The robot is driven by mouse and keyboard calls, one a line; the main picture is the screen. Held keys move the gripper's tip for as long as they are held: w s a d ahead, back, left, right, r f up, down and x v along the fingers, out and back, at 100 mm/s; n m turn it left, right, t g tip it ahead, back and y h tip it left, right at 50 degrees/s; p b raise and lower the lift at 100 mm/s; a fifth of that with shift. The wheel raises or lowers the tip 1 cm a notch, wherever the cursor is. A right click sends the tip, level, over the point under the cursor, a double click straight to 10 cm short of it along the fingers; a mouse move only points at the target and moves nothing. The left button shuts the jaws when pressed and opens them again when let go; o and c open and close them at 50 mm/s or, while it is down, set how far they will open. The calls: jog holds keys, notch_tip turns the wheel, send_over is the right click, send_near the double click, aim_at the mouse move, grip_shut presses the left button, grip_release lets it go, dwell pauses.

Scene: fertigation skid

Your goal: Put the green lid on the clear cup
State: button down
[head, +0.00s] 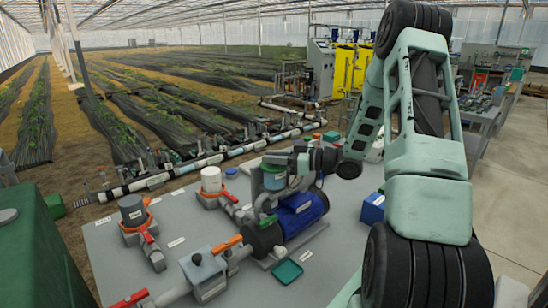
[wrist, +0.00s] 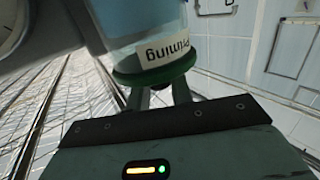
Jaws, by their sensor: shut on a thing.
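The clear cup (wrist: 146,30) shows in the wrist view upside down, with a white label on its side. The green lid (wrist: 155,76) lies at the cup's mouth, between the cup and my gripper. My gripper (wrist: 166,95) is shut on the lid, its two short fingers meeting the lid's edge. In the head view my gripper (head: 287,160) reaches in from the right over the clear cup (head: 274,181), which stands on the pump by the blue motor. My fingers partly hide the lid there, and I cannot tell whether it is fully seated.
The blue motor (head: 299,213) and pump stand beside the cup on the grey table (head: 180,255). A grey valve with a white cap (head: 211,180) and a dark-capped one (head: 132,210) stand to the left. A green square tray (head: 287,271) lies in front, a blue box (head: 372,208) to the right.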

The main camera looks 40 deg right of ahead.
jog(key=shift+f, duration=0.2)
jog(key=c, duration=1.2)
grip_release()
jog(key=shift+c, duration=0.2)
jog(key=shift+r, duration=0.2)
jog(key=b+v, duration=0.3)
jog(key=v, duration=0.9)
